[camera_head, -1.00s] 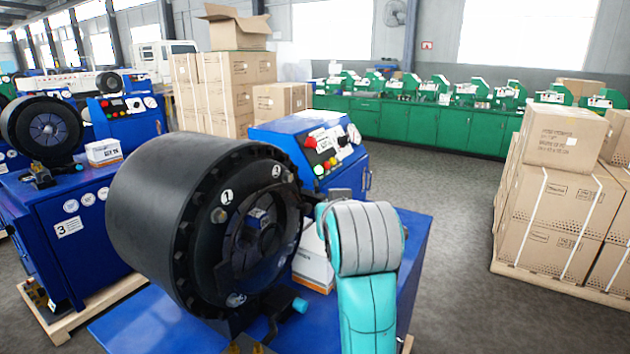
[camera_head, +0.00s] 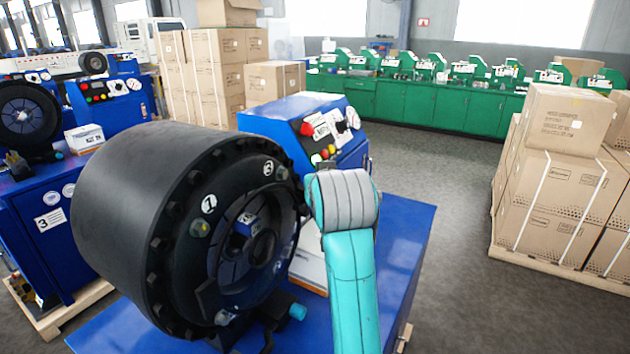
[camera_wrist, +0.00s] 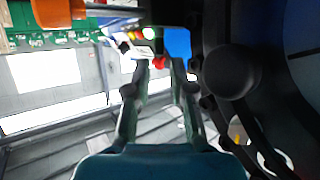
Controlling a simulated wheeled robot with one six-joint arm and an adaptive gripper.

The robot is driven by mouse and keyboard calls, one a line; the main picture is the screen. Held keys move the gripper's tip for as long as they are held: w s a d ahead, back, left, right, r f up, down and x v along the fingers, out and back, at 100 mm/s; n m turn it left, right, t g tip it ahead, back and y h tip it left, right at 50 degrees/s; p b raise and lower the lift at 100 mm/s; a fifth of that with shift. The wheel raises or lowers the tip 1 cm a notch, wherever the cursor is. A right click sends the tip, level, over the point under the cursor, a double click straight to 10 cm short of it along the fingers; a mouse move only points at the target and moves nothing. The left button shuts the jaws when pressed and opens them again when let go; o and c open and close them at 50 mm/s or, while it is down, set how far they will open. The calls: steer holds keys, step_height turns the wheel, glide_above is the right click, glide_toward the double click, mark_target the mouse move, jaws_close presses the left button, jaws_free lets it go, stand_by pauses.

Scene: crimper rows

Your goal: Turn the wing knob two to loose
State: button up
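The black round crimper head (camera_head: 140,220) stands on the blue machine in the middle of the head view. White labels 1 and 2 mark its front ring. A small knob (camera_head: 282,173), which I take for wing knob two, sits beside label 2 (camera_head: 268,168); its turn is too small to tell. My gripper is hidden behind my turquoise arm in the head view. In the wrist view my gripper (camera_wrist: 159,68) has its fingers apart, with nothing held between them. The dark crimper ring (camera_wrist: 262,150) is close on the right, with a rounded black part (camera_wrist: 230,72) beside the fingers.
A control panel (camera_head: 325,138) with coloured buttons stands behind the crimper head. A white box (camera_head: 308,268) lies behind my arm. Stacked cartons (camera_head: 560,190) are at the right, and green benches (camera_head: 430,105) line the back. The grey floor between is clear.

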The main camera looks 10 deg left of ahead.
steer(key=shift+x, duration=2.7)
steer(key=shift+c, duration=0.3)
jaws_close()
